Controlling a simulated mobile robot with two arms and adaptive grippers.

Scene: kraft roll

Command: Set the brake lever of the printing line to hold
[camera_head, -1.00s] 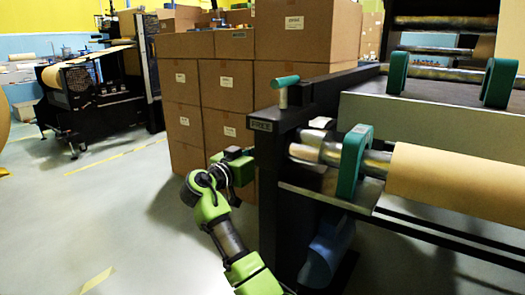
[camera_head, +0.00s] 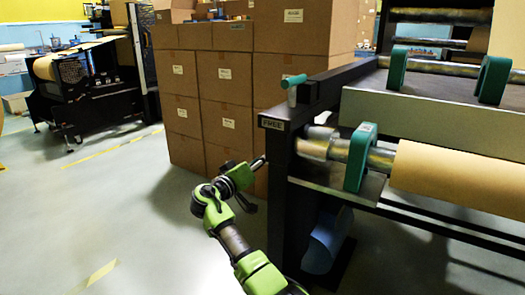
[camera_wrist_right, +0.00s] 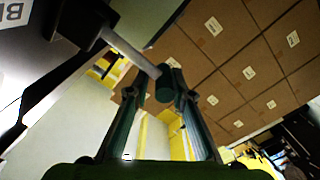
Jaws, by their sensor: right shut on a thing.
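The brake lever shows in the right wrist view as a grey rod (camera_wrist_right: 130,50) coming from a dark block, with a dark teal grip (camera_wrist_right: 165,82) at its end. My right gripper (camera_wrist_right: 160,88) has its fingers on both sides of this grip and is shut on it. In the head view my right gripper (camera_head: 238,178) is beside the dark post, below the FREE sign (camera_head: 272,124). A short metal rod (camera_head: 258,163) runs from it up toward the post; the grip is hidden there. My left gripper is out of view.
The dark machine post (camera_head: 282,190) stands right of my gripper, with a teal-topped handle (camera_head: 293,81) above. A brown paper roll (camera_head: 455,180) lies farther right. Stacked cartons (camera_head: 215,90) stand behind. The floor (camera_head: 110,205) at left is clear.

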